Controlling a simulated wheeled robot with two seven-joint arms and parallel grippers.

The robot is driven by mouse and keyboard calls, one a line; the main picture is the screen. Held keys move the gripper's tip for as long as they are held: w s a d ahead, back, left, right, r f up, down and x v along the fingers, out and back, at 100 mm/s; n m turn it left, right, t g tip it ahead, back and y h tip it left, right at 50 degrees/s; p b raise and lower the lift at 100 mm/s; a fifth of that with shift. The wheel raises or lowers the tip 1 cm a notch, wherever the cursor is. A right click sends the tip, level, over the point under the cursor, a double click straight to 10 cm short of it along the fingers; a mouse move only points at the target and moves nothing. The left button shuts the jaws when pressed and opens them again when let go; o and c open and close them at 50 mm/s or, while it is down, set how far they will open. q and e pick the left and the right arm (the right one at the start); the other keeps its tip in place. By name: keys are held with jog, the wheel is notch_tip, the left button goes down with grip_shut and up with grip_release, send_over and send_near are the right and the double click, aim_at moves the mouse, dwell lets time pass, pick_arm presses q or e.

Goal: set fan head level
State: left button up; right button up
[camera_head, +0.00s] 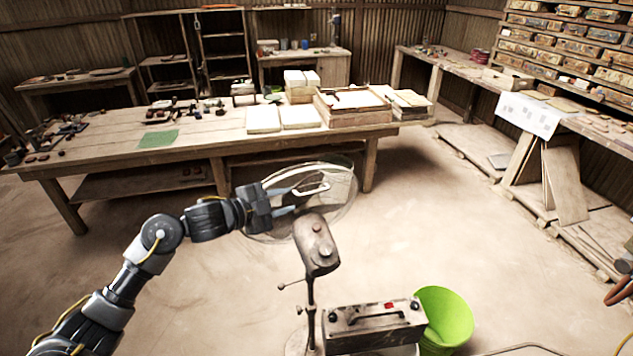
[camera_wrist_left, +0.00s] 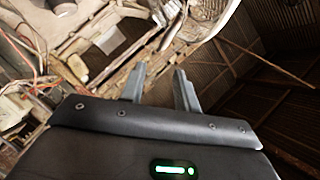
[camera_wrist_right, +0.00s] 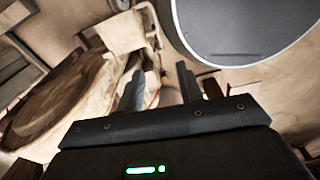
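The fan stands in front of me in the head view, with a grey motor housing (camera_head: 318,247) on a thin post. Its round wire cage (camera_head: 345,190) is on the far side of the housing, and the fan head looks tilted rather than level. My left gripper (camera_head: 296,198) reaches in from the left and overlaps the cage in the picture; I cannot tell if it touches. Its fingers (camera_wrist_left: 160,72) are apart with nothing between them in the left wrist view. My right gripper (camera_wrist_right: 160,75) is outside the head view; its fingers are apart and empty.
A metal box with a handle (camera_head: 375,325) stands beside the fan's post, with a green bucket (camera_head: 445,315) to its right. A long workbench (camera_head: 190,135) with slabs and small pieces runs behind. Open floor (camera_head: 430,220) lies right of the fan. Shelves line the right wall.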

aim_at(313, 192)
pick_arm(q)
jog(key=p+x, duration=0.3)
jog(key=x, duration=0.6)
jog(key=shift+w+d, duration=0.25)
jog(key=shift+w+d+f+p, duration=0.25)
jog(key=shift+w+d+p, duration=0.1)
jog(key=shift+c, duration=0.3)
grip_shut()
